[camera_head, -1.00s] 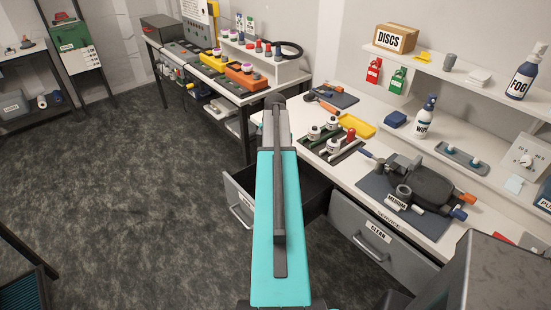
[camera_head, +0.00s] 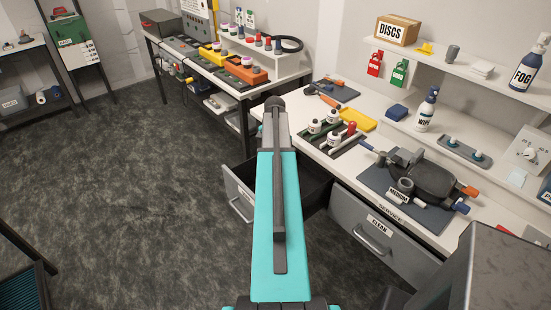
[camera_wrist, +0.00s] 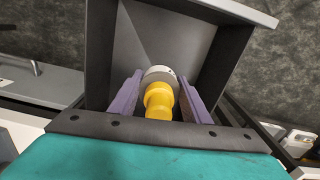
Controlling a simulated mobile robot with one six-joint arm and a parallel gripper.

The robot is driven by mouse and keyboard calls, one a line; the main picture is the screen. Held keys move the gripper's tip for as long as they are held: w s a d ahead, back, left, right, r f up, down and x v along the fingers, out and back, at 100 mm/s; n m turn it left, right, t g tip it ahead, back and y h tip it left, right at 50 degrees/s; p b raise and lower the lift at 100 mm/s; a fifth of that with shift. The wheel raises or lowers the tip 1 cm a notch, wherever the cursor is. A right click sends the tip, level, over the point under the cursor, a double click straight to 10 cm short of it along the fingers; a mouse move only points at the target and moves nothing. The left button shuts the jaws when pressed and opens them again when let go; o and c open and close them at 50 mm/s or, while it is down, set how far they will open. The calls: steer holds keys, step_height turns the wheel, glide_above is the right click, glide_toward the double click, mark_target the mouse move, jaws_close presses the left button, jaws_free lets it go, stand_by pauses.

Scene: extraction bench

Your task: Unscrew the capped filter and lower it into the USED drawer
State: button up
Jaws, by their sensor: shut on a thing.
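In the wrist view my gripper (camera_wrist: 160,82) has its purple fingers shut on the capped filter (camera_wrist: 160,73), a round pale body with a yellow cap (camera_wrist: 158,100) facing the camera. Beyond the fingers is an open grey drawer (camera_wrist: 213,62), with the filter over or within its opening; I cannot tell how deep. In the head view the open drawer (camera_head: 236,193) juts from under the bench, left of the drawer marked CLEAN (camera_head: 374,235). No label is readable on the open drawer. My gripper and the filter are hidden behind my arm there.
The bench top (camera_head: 345,178) carries a dark rack (camera_head: 340,150) of white jars and a black respirator mask (camera_head: 435,178) on a grey mat. A second bench (camera_head: 237,90) with more jars stands behind to the left. The floor left of the drawer is clear.

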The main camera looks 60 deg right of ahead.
steer(key=shift+f+b, duration=4.75)
steer(key=shift+f, duration=5.4)
steer(key=o, duration=1.3)
steer(key=shift+c, duration=0.2)
steer(key=shift+r, duration=0.1)
steer(key=shift+r+b, duration=1.2)
steer(key=shift+r, duration=5.6)
